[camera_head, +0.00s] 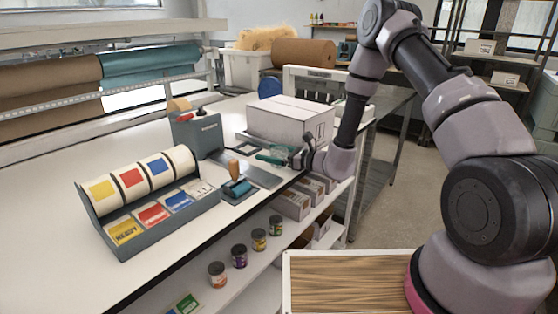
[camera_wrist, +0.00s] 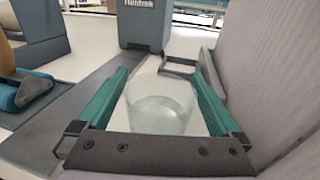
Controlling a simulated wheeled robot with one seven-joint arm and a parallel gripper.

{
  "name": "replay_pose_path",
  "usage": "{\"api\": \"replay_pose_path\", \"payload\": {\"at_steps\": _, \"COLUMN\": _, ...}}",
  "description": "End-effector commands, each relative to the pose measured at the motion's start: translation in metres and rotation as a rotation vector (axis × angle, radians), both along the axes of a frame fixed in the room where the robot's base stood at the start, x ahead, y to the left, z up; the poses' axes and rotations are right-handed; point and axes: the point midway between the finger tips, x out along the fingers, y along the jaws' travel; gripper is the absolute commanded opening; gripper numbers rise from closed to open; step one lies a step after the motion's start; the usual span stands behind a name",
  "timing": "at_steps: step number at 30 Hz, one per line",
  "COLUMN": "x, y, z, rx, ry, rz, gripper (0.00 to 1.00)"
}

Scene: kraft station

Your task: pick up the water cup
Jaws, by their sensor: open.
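The water cup (camera_wrist: 160,108) is a clear cup with water in it, standing upright on the bench in the wrist view. My gripper (camera_wrist: 160,75) is open, with one green finger on each side of the cup. A gap shows on the left; I cannot tell whether the right finger touches the cup. In the head view my gripper (camera_head: 278,157) is low at the bench's right edge, in front of a white box. The cup is small and mostly hidden there.
The white box (camera_head: 290,118) stands close behind my gripper; a pale wall fills the wrist view's right side. A grey dispenser (camera_head: 197,135) stands to the left. A wooden-handled roller (camera_head: 237,182) sits nearer. A label rack (camera_head: 150,200) lies further left. Jars (camera_head: 239,256) stand on the shelf below.

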Motion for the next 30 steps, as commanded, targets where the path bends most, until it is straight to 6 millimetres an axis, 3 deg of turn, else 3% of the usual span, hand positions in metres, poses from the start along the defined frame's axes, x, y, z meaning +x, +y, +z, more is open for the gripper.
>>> {"api": "replay_pose_path", "payload": {"at_steps": 5, "x": 0.0, "y": 0.0, "z": 0.0, "rx": 0.0, "ry": 0.0, "rz": 0.0, "gripper": 1.0}}
{"api": "replay_pose_path", "payload": {"at_steps": 12, "x": 0.0, "y": 0.0, "z": 0.0, "rx": 0.0, "ry": 0.0, "rz": 0.0, "gripper": 0.14}}
{"api": "replay_pose_path", "payload": {"at_steps": 23, "x": 0.0, "y": 0.0, "z": 0.002, "rx": 0.0, "ry": 0.0, "rz": 0.0, "gripper": 0.14}}
{"api": "replay_pose_path", "payload": {"at_steps": 30, "x": 0.001, "y": 0.0, "z": 0.016, "rx": 0.0, "ry": -0.002, "rz": 0.0, "gripper": 0.14}}
